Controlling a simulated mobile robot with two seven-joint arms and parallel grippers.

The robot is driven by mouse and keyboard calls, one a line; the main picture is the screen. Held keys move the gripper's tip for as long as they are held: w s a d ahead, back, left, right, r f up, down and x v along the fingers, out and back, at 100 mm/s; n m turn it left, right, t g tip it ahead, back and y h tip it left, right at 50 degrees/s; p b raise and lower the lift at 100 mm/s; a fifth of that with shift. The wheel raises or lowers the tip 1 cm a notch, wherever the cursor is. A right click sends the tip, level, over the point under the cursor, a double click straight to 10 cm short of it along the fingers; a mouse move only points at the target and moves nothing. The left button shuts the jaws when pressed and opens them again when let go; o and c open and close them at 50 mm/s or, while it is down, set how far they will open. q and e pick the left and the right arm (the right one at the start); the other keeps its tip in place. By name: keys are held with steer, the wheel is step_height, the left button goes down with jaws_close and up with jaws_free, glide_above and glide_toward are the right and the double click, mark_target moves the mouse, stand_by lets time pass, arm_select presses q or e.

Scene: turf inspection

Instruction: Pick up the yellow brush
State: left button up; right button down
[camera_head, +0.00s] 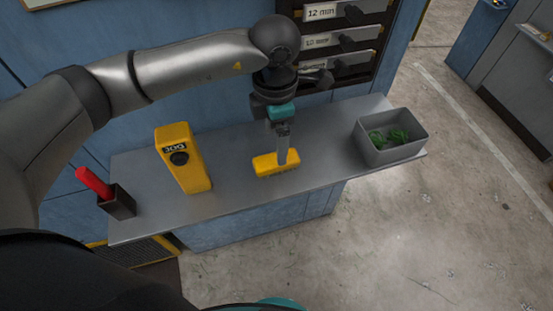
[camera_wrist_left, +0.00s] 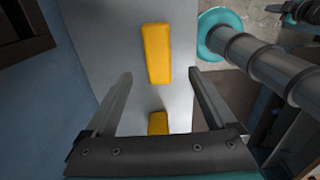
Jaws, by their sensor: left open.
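The yellow brush (camera_head: 267,166) lies on the grey shelf (camera_head: 235,185), its long side roughly along the shelf. In the left wrist view the brush (camera_wrist_left: 156,50) shows between and just beyond the two spread fingertips (camera_wrist_left: 158,76). The jaws are open with nothing held. Whether a finger touches the brush I cannot tell. My right gripper is not in view.
A yellow device with a black dial (camera_head: 186,160) stands left of the brush. Farther left is a dark holder (camera_head: 117,203) with a red-handled thing (camera_head: 95,182). A grey bin (camera_head: 393,154) with green bits is at right. Labelled drawers (camera_head: 335,40) are behind.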

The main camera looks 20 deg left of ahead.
arm_select(q)
step_height(320, 180, down, 3)
steer(key=shift+r, duration=0.1)
steer(key=shift+w+f+p, duration=0.2)
steer(key=shift+f+p, duration=0.45)
steer(key=shift+f, duration=2.1)
steer(key=shift+c, duration=0.2)
steer(key=shift+r, duration=0.1)
jaws_close()
step_height(320, 180, up, 20)
steer(key=b, duration=0.1)
steer(key=shift+b, duration=0.4)
